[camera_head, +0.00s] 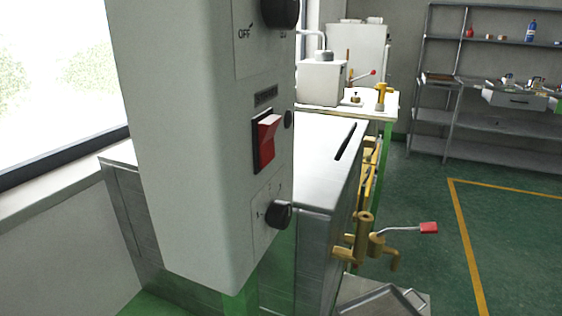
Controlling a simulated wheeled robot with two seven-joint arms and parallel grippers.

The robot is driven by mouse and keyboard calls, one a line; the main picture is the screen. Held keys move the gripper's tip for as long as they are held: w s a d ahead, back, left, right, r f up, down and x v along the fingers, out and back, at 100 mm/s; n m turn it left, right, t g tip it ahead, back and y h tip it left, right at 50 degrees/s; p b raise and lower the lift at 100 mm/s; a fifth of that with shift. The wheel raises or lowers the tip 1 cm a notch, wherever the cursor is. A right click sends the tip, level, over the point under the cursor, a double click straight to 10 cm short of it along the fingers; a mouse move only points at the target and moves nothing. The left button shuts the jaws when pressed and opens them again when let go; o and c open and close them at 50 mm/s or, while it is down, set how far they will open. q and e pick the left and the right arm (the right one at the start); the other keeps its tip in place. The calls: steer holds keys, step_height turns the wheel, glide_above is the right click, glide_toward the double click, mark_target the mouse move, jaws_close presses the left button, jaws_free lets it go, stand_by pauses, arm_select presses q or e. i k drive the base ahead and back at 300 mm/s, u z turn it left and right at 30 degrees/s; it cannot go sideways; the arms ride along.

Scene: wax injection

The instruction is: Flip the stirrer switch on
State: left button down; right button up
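A red rocker switch (267,142) in a black frame sits on the face of a tall pale grey control box (190,150), close in front of me. The face is seen at a slant, and the switch's upper part stands out from the panel. A black knob (281,12) beside an OFF label is above it, cut by the top edge. Another black knob (279,214) is below it. I cannot read which control is marked as the stirrer. Neither of my grippers shows in this view.
Behind the box is a metal-topped machine (318,165) with a brass valve and a red-tipped lever (428,228). A white unit (321,82) stands farther back. Grey shelves (480,115) hold small items at the right. The green floor (410,190) at right is clear.

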mark_target(267, 128)
steer(key=k, duration=0.5)
steer(key=u, duration=3)
steer(key=k, duration=0.65)
steer(key=z, duration=1.65)
